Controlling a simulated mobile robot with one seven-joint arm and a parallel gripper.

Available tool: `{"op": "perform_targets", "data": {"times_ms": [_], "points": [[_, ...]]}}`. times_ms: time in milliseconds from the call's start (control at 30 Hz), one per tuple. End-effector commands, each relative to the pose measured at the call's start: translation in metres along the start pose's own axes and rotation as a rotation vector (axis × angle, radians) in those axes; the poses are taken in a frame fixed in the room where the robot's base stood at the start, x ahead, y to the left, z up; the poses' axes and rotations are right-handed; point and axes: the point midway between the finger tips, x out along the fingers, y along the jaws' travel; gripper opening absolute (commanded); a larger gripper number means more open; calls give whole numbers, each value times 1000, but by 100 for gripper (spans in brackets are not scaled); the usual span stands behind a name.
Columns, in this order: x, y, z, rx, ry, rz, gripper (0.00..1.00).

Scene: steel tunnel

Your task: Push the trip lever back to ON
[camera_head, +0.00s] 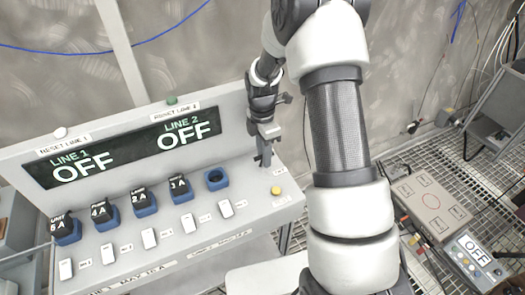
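The grey sloped control console (190,240) stands at left. Its dark display (125,150) reads LINE 1 OFF and LINE 2 OFF. My gripper (264,160) points down over the console's right end, close to the panel. Its fingers are small and seen from the side, so I cannot tell whether they are open or shut, or touching anything. I cannot clearly make out the trip lever; the gripper may cover it. A round yellow knob (277,190) sits on the panel just below and right of the gripper, apart from it.
Several blue sockets hold black plugs (141,197) marked with amps; one socket (215,179) at right is empty. White switches (148,238) line the front. A white button (60,132) and green button (171,100) top the console. A box (432,203) and device reading OFF (474,255) stand at right.

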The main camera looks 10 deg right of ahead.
Motion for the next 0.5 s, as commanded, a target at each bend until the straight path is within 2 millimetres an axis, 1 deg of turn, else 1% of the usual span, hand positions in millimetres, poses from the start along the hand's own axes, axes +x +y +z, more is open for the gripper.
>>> {"op": "perform_targets", "data": {"times_ms": [33,67,333,433,500], "points": [[1,0,0,1,0,0,30],[0,1,0,0,0,2,35],[-4,4,0,0,0,13,35],[-13,5,0,0,0,16,35],[-24,5,0,0,0,17,35]]}}
